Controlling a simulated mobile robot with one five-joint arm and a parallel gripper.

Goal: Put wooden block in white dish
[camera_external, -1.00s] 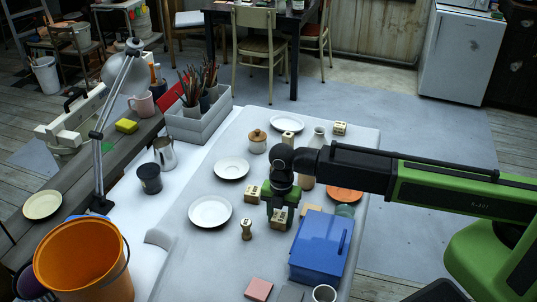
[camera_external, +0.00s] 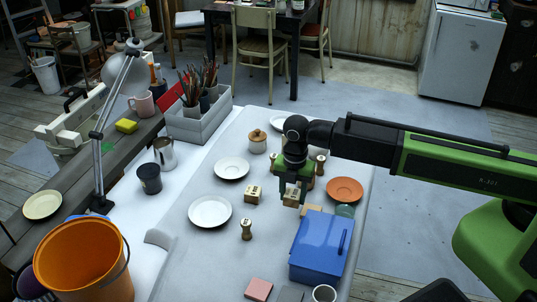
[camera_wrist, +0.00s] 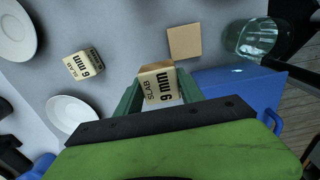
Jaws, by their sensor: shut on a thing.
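My gripper (camera_external: 292,192) is shut on a wooden block (camera_external: 291,200), and the picture suggests it is held above the table. White dishes lie on the table: one at front left (camera_external: 210,211), one farther back (camera_external: 231,168), and one at the far side (camera_external: 280,123), partly hidden by my arm. All the dishes look empty.
A blue box (camera_external: 320,245) stands close in front of my gripper, with a flat tan piece (camera_external: 311,211) and a glass (camera_external: 345,211) behind it. An orange plate (camera_external: 344,189) lies to the right. A small wooden spool (camera_external: 246,230) stands near the front dish.

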